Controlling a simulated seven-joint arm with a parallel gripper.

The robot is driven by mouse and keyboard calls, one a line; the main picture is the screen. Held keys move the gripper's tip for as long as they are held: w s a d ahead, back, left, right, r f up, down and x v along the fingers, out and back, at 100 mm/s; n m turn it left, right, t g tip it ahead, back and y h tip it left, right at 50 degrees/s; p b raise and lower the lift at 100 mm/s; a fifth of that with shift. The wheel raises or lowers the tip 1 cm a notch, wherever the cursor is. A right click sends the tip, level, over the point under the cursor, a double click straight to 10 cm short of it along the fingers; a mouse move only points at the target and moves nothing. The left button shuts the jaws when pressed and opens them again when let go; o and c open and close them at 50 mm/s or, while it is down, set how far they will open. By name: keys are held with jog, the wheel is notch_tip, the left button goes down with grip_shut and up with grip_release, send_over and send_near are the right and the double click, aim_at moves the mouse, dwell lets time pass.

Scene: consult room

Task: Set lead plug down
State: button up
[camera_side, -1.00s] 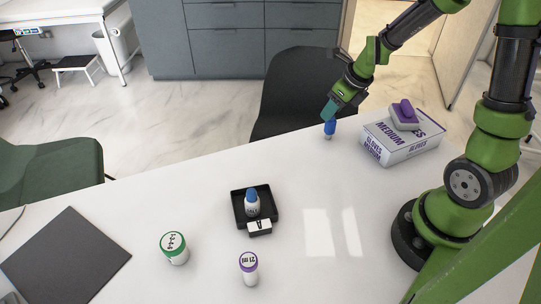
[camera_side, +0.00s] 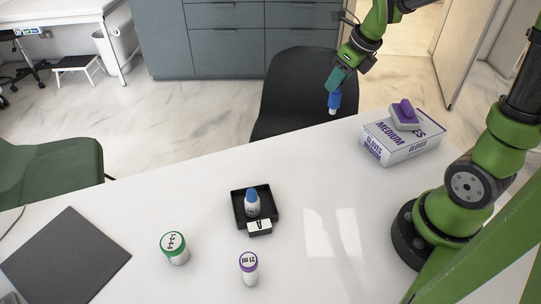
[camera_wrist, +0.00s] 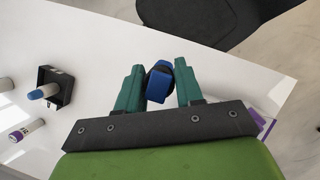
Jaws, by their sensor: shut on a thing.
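The lead plug appears to be the small blue piece (camera_side: 334,100) with a pale lower end, hanging below my gripper (camera_side: 337,82) in the side view. My gripper is shut on it and holds it above the table's far edge, left of the glove box. In the wrist view the blue plug (camera_wrist: 158,85) sits between the two teal fingers of my gripper (camera_wrist: 159,72). Its lower end is hidden there.
A glove box (camera_side: 402,142) with a purple-and-white item (camera_side: 404,116) stands at the table's far right. A black tray (camera_side: 237,210) holds a blue-capped bottle (camera_side: 252,206). The table's middle right is clear.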

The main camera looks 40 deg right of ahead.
jog(key=w+a+f+n+g+y, duration=0.1)
jog(key=w+a+n, duration=0.2)
jog(key=w+a, duration=0.5)
jog(key=w+a+n+y, duration=0.1)
jog(key=w+a+n, duration=0.25)
jog(key=a, duration=0.95)
jog(key=w+a+r+n+g+y, duration=0.2)
jog(key=a+n, duration=0.5)
jog(key=a, duration=1.4)
notch_tip(320, 180, down, 10)
jog(key=shift+s+r, duration=0.2)
jog(key=shift+f, duration=0.2)
jog(key=o, duration=1)
